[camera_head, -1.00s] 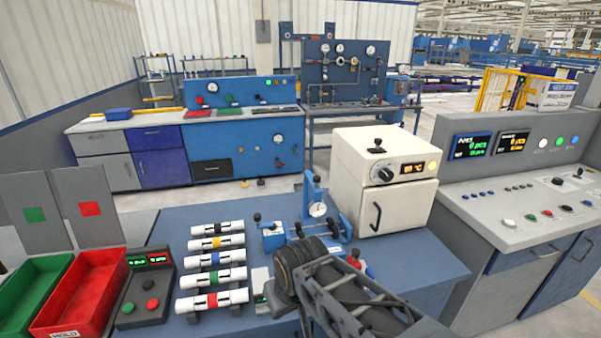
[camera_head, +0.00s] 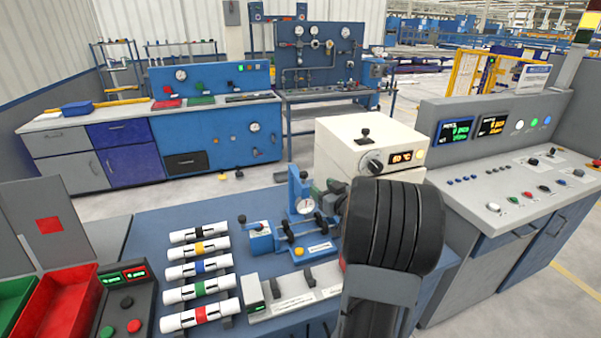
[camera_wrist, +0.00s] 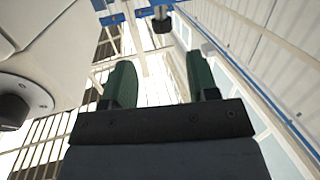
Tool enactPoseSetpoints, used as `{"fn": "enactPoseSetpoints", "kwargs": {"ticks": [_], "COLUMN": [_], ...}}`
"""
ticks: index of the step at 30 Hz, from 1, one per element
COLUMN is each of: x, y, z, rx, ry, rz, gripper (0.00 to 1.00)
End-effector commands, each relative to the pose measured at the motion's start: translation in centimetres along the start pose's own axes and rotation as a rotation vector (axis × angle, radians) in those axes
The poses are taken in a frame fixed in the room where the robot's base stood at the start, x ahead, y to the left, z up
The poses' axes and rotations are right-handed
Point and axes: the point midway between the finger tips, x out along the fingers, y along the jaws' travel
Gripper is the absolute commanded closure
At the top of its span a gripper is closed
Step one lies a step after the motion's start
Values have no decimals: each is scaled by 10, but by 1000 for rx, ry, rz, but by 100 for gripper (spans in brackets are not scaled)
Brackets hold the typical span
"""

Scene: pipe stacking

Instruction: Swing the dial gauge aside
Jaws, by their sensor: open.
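The dial gauge (camera_head: 304,205) has a round white face and sits on a blue upright stand (camera_head: 294,183) with a dark knob on top. The stand rises from a blue fixture (camera_head: 262,243) on the bench. My gripper (camera_wrist: 161,85) is open in the wrist view, with two green finger pads apart and nothing between them. In the head view its green finger part (camera_head: 332,190) shows just right of the gauge, and my dark arm hides the rest. I cannot tell whether it touches the gauge.
A white oven (camera_head: 350,135) stands close behind and right of my gripper; a white body (camera_wrist: 40,50) fills the wrist view's left. Several banded white pipes (camera_head: 198,267) lie left of the fixture. A grey rack (camera_head: 290,290) stands in front.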

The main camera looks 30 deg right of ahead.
Motion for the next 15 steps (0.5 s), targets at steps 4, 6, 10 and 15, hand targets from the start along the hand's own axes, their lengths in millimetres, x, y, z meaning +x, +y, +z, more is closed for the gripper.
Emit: {"fn": "enactPoseSetpoints", "kwargs": {"ticks": [4,6,10,15], "x": [-9,-9,2,34], "y": [8,10,8,4], "z": [6,6,4,2], "rx": [35,44,49,49], "ry": [54,68,79,78], "rz": [-67,-85,-102,-104], "gripper": [46,46,46,46]}}
